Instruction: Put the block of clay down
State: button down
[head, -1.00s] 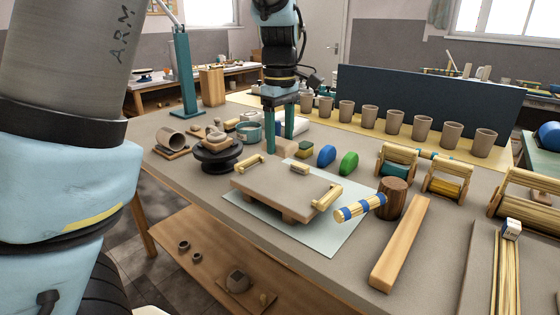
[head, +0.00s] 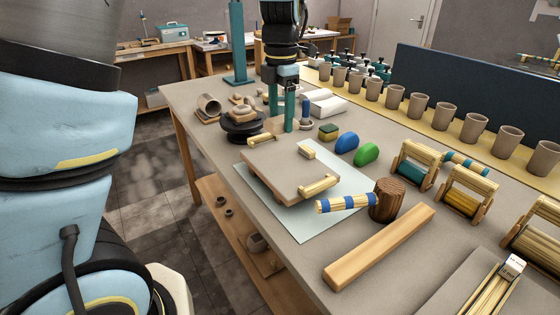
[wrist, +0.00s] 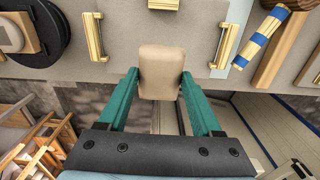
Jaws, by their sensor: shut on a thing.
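The block of clay (wrist: 162,72) is pale beige with rounded edges. In the wrist view it sits between the tips of the two teal fingers of my gripper (wrist: 160,80), which is shut on it. In the wrist view the block overlaps the near edge of a grey board (wrist: 130,50); the gap beneath it cannot be judged. In the head view my gripper (head: 282,122) points down behind the board (head: 280,166), to the right of a black turntable (head: 240,128). The block cannot be clearly made out there.
Wooden handles (head: 318,187) lie on the board. Cups (head: 446,115) line the back. Bare tabletop (head: 400,165) shows between the tools.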

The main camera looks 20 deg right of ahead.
aim_at(280, 165)
notch_tip(280, 165, down, 10)
jog(key=shift+r+p, duration=0.1)
jog(key=shift+p, duration=0.85)
jog(key=shift+c, duration=0.3)
grip_release()
jog(key=shift+f, duration=0.2)
notch_tip(280, 165, up, 12)
jog(key=shift+r+b, duration=0.15)
jog(key=shift+b, duration=0.75)
jog(key=w+a+f+m, duration=0.25)
jog(key=a+m, duration=0.55)
jog(key=a, duration=0.7)
jog(key=s+a+f+m, duration=0.2)
jog(key=s+a+m, duration=0.1)
jog(key=a+m, duration=0.3)
jog(key=s+a+f+m+t, duration=0.1)
jog(key=s+a+f+m, duration=0.1)
jog(key=a+m, duration=0.5)
jog(key=shift+s+a+f+t, duration=0.3)
jog(key=shift+s+a, duration=0.5)
jog(key=shift+a, duration=0.35)
